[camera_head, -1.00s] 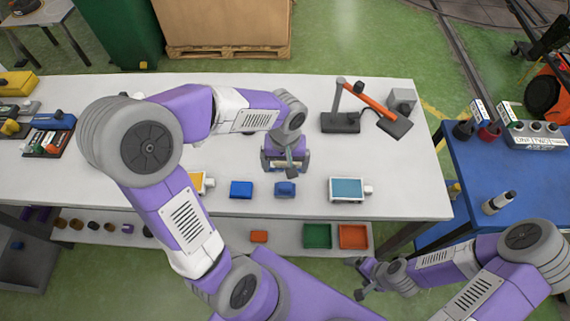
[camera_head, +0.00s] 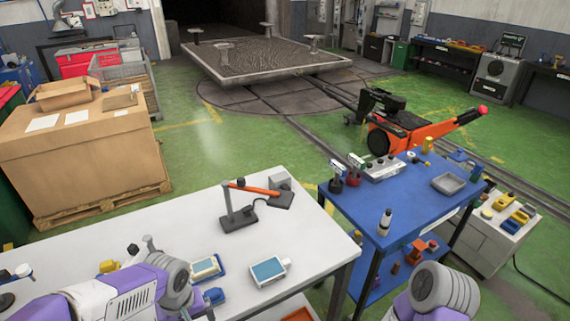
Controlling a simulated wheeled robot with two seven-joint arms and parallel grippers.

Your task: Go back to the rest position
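My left arm enters at the lower left, its grey wrist over the near edge of the white workbench (camera_head: 190,231). A small grey part of my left gripper (camera_head: 149,244) shows beyond the wrist. Its fingers cannot be made out, so I cannot tell whether it is open or holds anything. My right arm shows only as a grey and purple link at the bottom right, and its gripper is out of view. A device with a pale screen (camera_head: 205,268) and one with a teal screen (camera_head: 269,270) lie on the bench, right of my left wrist.
A lamp-like stand with an orange arm (camera_head: 240,211) is on the bench. A blue cart (camera_head: 365,205) with a bottle (camera_head: 385,222) stands right, beside an orange machine (camera_head: 400,135). A large cardboard box (camera_head: 80,150) sits back left. Green floor between is open.

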